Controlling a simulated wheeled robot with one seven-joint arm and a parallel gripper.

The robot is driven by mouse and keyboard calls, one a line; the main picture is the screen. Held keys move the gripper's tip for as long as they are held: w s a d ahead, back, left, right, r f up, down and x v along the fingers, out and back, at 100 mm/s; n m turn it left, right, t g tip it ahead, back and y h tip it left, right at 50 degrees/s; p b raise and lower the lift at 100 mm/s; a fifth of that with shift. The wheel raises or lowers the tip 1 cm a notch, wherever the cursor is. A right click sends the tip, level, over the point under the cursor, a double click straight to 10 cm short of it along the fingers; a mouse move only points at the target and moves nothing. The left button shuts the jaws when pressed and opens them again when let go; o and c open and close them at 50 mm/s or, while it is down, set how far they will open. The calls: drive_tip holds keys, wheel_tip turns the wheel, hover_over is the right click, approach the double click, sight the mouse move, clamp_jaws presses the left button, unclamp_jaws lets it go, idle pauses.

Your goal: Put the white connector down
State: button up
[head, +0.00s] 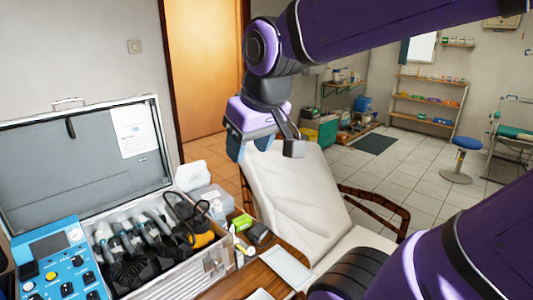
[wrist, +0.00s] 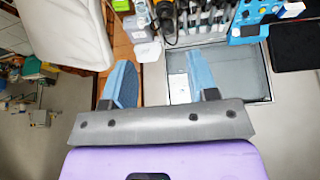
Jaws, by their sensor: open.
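My gripper (head: 266,147) is raised above the area between the equipment case and the padded chair, with its jaws apart. In the wrist view my gripper's two blue fingers (wrist: 160,62) are spread, and I see nothing gripped between them. A white rounded piece (head: 193,175) stands beside the case, behind a clear-grey box; it also shows below the fingers in the wrist view (wrist: 149,52). Another small white piece (wrist: 292,10) lies by the blue unit in the wrist view. I cannot tell which of these, if either, is the white connector.
The open case (head: 205,272) holds several dark corded handpieces, with its lid raised behind. A blue control unit (head: 52,262) is at the lower left. The cream chair (head: 300,200) stands right of the wooden desk. Small boxes and bottles crowd the desk beside the case.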

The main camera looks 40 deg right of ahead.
drive_tip(key=shift+t, duration=0.3)
drive_tip(key=s, duration=0.5)
drive_tip(key=shift+s+a+r, duration=0.1)
drive_tip(key=shift+s+a, duration=0.15)
drive_tip(key=shift+a, duration=0.15)
idle(0.6)
